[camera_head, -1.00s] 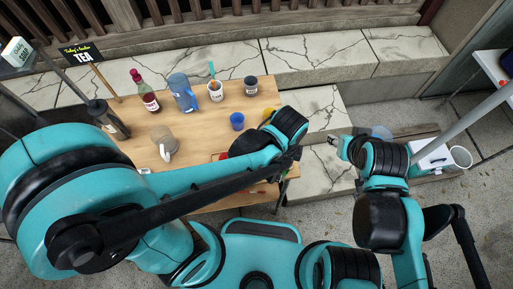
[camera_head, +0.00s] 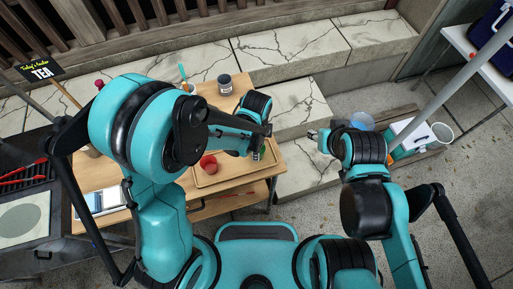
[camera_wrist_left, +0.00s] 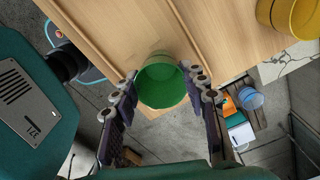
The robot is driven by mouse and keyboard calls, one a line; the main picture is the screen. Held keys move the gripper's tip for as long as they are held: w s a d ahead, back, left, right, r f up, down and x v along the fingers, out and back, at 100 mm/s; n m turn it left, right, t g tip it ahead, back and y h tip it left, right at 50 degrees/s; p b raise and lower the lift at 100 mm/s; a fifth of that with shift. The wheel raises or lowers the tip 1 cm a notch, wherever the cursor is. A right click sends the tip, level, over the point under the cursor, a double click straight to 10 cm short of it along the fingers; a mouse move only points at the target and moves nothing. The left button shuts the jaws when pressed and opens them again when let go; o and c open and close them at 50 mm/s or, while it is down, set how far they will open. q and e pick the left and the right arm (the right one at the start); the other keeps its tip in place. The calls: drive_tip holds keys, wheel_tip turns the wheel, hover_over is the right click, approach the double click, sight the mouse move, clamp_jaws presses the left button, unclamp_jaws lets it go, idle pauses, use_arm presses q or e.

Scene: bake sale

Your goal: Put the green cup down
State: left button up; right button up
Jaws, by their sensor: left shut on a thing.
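The green cup (camera_wrist_left: 162,84) sits between the two fingers of my left gripper (camera_wrist_left: 160,100) in the left wrist view, its open rim toward the camera. My left gripper is shut on it. In the head view only a sliver of the green cup (camera_head: 258,153) shows below my left gripper (camera_head: 264,142), over the right end of the wooden table (camera_head: 235,98). I cannot tell whether its base touches anything. My right gripper (camera_head: 316,134) is off to the right of the table, small in view, and its jaws are unclear.
A red cup (camera_head: 208,163) stands on a wooden tray (camera_head: 222,184) at the table's near right. A yellow cup (camera_wrist_left: 288,16) shows at the top right of the left wrist view. A dark jar (camera_head: 225,84) stands at the back. My left arm hides much of the table.

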use_arm(q)
drive_tip(key=shift+s+f, duration=0.1)
drive_tip(key=o, duration=0.9)
